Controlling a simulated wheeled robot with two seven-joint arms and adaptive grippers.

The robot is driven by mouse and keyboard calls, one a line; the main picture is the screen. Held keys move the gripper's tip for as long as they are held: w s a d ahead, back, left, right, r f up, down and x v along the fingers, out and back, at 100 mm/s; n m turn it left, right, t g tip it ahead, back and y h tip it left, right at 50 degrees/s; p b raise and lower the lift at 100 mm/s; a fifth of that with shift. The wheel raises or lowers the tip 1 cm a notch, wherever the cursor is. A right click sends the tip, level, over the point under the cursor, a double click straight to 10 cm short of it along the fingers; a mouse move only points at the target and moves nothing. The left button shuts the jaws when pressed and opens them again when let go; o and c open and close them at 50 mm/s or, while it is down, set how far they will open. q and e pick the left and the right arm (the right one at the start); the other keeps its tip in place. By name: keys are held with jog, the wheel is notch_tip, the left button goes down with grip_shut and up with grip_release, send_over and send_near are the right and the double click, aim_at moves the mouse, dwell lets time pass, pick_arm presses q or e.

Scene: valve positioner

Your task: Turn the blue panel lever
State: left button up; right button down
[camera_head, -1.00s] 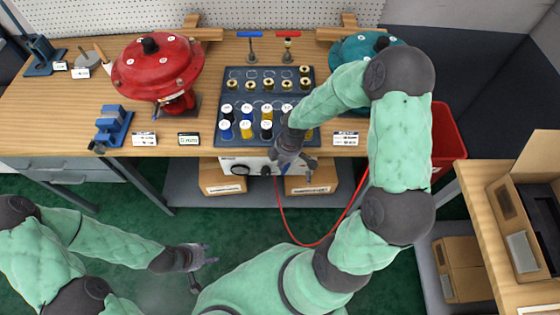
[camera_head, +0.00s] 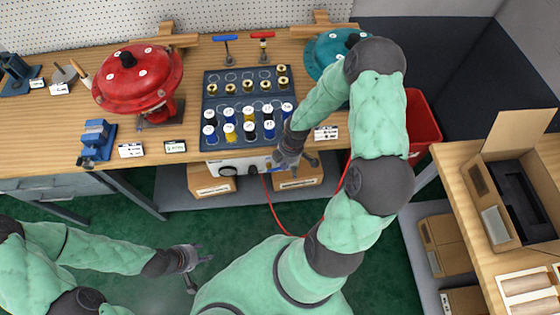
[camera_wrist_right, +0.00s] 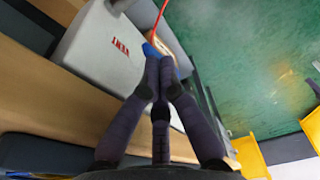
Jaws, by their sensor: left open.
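The white control panel box (camera_head: 240,167) hangs under the bench's front edge; it also shows in the right wrist view (camera_wrist_right: 100,50). A small blue part (camera_wrist_right: 166,49), seemingly the lever, shows just past my right fingertips. They overlap it, so contact is unclear. My right gripper (camera_head: 294,165) is in front of the panel's right end. In the right wrist view its fingertips (camera_wrist_right: 162,78) come close together. Whether they are closed on the blue part I cannot tell. My left gripper (camera_head: 198,268) is open and empty, low over the floor, away from the panel.
A red hose (camera_head: 268,205) hangs from the panel beside my right gripper. Bottles and brass fittings stand on a dark mat (camera_head: 208,118) above. A red valve actuator (camera_head: 135,80) is at left, a red bin (camera_head: 425,125) at right. Cardboard boxes (camera_head: 210,182) sit on the shelf below.

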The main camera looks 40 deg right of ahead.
jog(key=shift+s+d+f, duration=0.3)
jog(key=shift+d+f, duration=0.15)
jog(key=shift+f, duration=0.3)
dwell(0.3)
